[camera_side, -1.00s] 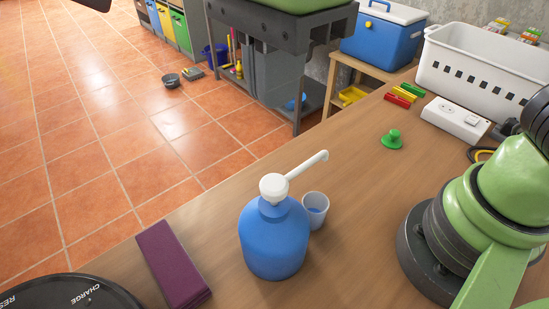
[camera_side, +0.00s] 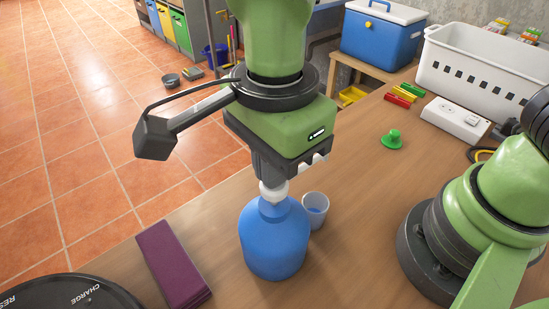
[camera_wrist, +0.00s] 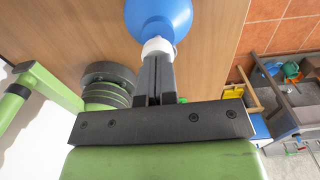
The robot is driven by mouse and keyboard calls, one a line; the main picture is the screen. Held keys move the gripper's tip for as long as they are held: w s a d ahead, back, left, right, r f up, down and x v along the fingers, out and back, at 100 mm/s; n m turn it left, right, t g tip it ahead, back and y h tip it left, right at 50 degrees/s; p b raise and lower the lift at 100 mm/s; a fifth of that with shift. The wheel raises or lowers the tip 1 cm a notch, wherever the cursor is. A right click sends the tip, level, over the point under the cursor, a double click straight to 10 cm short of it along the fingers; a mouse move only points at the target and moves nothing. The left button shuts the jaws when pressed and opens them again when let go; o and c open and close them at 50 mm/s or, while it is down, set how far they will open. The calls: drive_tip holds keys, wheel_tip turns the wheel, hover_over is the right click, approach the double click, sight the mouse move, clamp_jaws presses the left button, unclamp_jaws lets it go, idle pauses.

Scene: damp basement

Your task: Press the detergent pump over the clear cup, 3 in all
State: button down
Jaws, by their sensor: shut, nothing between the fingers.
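The blue detergent bottle (camera_side: 274,240) stands upright on the wooden table. Its white pump (camera_side: 273,193) is mostly covered from above by my gripper (camera_side: 271,180), and part of the spout (camera_side: 319,159) shows to the right. The clear cup (camera_side: 316,207) stands just right of the bottle, below the spout, with a bluish tint inside. My gripper is shut, pointing down, with its fingertips at the pump head. The wrist view shows the closed fingers (camera_wrist: 156,66) over the white pump (camera_wrist: 157,46) and bottle (camera_wrist: 160,16). I cannot tell how far the pump is pushed down.
A purple folded cloth (camera_side: 172,264) and a dark round device (camera_side: 75,292) lie left of the bottle. A green knobbed object (camera_side: 393,140), a power strip (camera_side: 455,118) and a white basket (camera_side: 483,70) are to the right and back. The table right of the cup is clear.

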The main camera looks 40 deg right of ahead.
drive_tip(key=shift+f, duration=1)
wheel_tip(320, 180, up, 14)
drive_tip(key=shift+r, duration=0.1)
